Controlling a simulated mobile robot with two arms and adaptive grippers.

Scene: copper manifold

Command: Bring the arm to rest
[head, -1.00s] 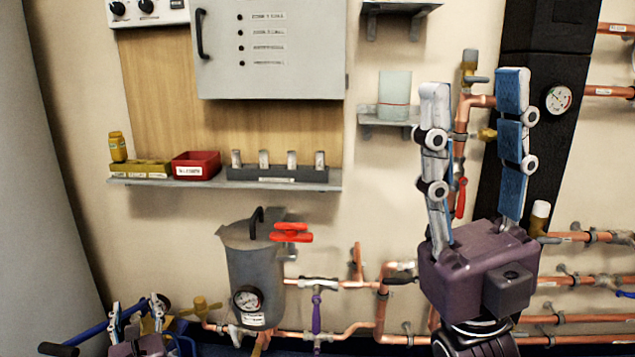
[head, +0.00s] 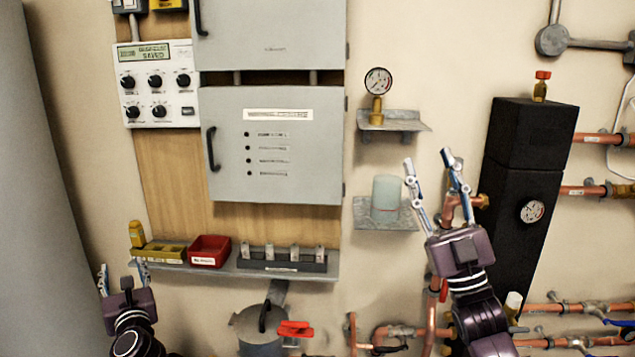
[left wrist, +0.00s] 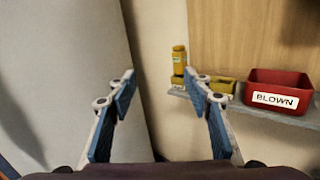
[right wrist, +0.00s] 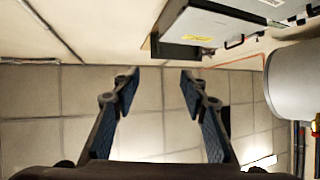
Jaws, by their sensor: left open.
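My left gripper (head: 121,268) is at the lower left in the head view, in front of the wall near the left end of the shelf. It is open and empty, and its two fingers also show apart in the left wrist view (left wrist: 160,82). My right gripper (head: 428,160) points upward at the right of the middle in the head view, just right of the small shelf with the pale jar. Its fingers are apart with nothing between them, as in the right wrist view (right wrist: 160,75), which faces the tiled ceiling.
The wall shelf (head: 328,272) holds a red bin (head: 209,251), a yellow tray and a rack. A small shelf (head: 385,222) bears a pale jar (head: 386,195). Copper pipes, a grey pot (head: 248,325) and a black column (head: 520,170) stand low and right.

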